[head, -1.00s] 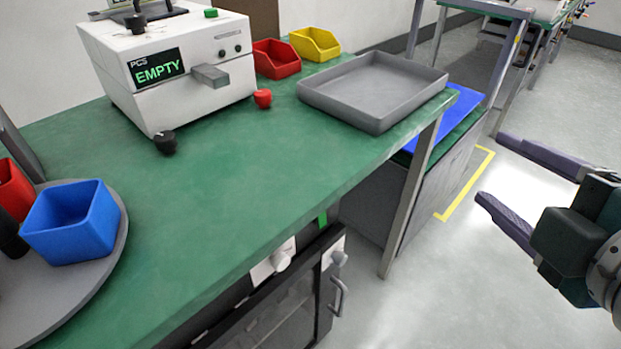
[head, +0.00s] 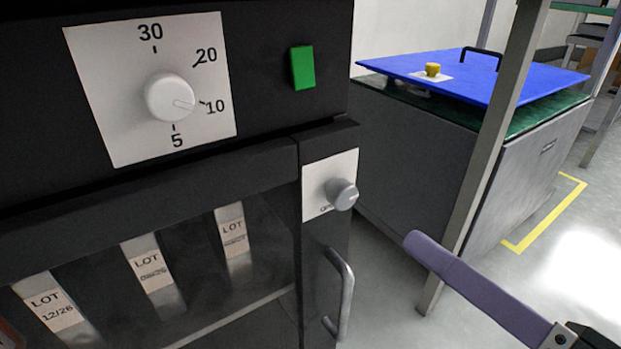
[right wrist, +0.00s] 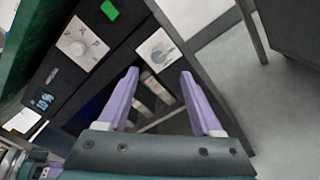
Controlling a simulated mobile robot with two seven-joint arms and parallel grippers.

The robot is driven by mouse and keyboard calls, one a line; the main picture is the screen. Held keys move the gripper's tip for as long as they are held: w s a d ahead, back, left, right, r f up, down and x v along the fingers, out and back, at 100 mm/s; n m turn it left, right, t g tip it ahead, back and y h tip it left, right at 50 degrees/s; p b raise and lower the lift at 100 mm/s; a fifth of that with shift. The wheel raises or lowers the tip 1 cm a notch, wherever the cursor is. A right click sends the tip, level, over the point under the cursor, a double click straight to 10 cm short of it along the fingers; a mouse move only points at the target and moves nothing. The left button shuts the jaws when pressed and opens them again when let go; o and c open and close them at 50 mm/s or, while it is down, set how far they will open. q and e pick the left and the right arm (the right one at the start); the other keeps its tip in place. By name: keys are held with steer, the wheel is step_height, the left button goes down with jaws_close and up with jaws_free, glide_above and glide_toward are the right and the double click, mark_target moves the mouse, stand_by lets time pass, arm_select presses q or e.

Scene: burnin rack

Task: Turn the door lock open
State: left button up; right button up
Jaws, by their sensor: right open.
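The door lock is a round grey knob (head: 342,194) on a white plate (head: 318,172), set on the right part of the dark cabinet's front. Its small label is partly hidden by the knob. The lock also shows in the right wrist view (right wrist: 158,53), just beyond my fingertips. The dark glazed door (head: 150,270) appears shut, with a grey bar handle (head: 342,295) below the lock. My right gripper (right wrist: 159,88) is open and empty, apart from the knob. In the head view, one purple finger shows at the lower right. My left gripper is out of view.
A white timer dial (head: 170,98) and a green block (head: 302,67) sit above the door. Several lot-labelled strips (head: 148,272) show behind the glass. A grey table leg (head: 485,155) and a blue-topped cabinet (head: 430,150) stand to the right. Open floor lies at far right.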

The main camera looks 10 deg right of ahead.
mark_target(348, 199)
steer(key=x, duration=1)
steer(key=shift+a+f, duration=0.1)
steer(key=shift+a, duration=0.1)
steer(key=shift+s, duration=0.1)
jaws_close()
